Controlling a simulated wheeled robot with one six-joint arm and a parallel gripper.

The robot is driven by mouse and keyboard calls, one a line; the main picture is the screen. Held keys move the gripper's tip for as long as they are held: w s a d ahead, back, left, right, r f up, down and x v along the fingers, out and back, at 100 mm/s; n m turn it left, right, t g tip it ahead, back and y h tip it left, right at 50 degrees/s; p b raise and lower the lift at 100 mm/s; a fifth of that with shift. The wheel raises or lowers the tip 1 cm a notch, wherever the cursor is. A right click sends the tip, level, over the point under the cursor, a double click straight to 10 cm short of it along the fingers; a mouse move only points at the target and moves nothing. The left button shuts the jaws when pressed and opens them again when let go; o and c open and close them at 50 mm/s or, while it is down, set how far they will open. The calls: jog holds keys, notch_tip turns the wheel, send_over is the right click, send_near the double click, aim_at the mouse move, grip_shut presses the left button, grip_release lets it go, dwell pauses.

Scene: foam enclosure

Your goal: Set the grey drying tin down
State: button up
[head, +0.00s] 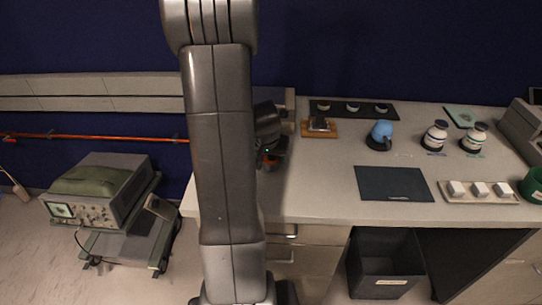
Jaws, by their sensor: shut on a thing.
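My gripper (270,157) is in the head view, just right of my arm, above the left end of the grey-white counter (317,195). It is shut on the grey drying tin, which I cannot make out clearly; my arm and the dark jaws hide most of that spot. I cannot tell how high it is held above the counter.
A dark mat (395,184) lies bare at the counter's middle. Behind it are a blue-topped item (381,131), two banded jars (435,136) and a wooden board (331,133). A tray (451,198) holds white blocks. A dark bin (386,270) stands below.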

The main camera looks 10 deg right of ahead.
jog(key=shift+f, duration=0.2)
jog(key=o, duration=1)
jog(key=shift+r, duration=0.1)
